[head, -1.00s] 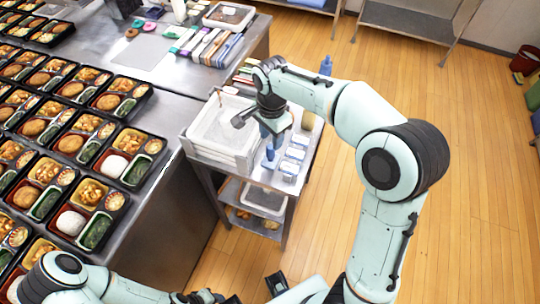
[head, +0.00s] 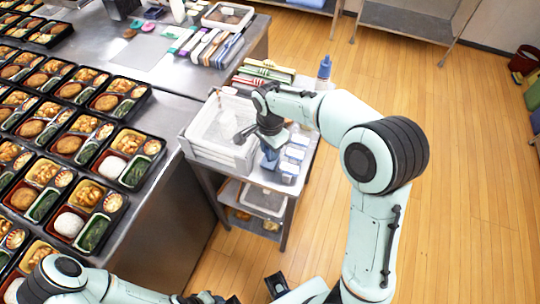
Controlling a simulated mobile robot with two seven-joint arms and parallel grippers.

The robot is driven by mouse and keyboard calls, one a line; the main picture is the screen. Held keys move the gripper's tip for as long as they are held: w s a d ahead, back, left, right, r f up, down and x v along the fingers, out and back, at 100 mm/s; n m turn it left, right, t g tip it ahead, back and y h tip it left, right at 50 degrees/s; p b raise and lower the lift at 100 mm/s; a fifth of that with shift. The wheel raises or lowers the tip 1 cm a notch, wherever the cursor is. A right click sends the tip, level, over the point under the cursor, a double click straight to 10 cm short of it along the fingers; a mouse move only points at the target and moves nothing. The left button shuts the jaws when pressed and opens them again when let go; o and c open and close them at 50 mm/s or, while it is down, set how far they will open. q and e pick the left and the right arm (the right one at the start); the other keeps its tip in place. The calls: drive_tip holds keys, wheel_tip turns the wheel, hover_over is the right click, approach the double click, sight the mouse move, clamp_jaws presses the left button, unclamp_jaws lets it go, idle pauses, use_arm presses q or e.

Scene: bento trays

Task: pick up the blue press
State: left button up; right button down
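The blue press (head: 268,160) stands on the small metal cart beside the white trays, mostly hidden by my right gripper. Only a bit of blue shows under it. My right gripper (head: 270,148) points down at the press from above, with its fingers at the press's height. Its fingers are small and partly covered by the wrist, so I cannot tell whether they are open or shut on it. My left arm comes in at the bottom left; its gripper end lies at the bottom edge, cut off and unclear.
Several white-and-blue containers (head: 289,170) stand close right of the press. Stacked white trays (head: 222,125) are on its left. A blue-capped bottle (head: 324,70) stands at the cart's back. Bento trays (head: 128,158) fill the counter at left. Wooden floor is free at right.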

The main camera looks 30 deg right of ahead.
drive_tip(key=shift+r, duration=0.1)
use_arm(q)
drive_tip(key=r+p, duration=0.1)
drive_tip(key=w+r+p, duration=0.2)
drive_tip(key=r, duration=0.1)
drive_tip(key=shift+w, duration=0.25)
use_arm(e)
wheel_tip(320, 180, up, 20)
drive_tip(key=shift+a, duration=0.1)
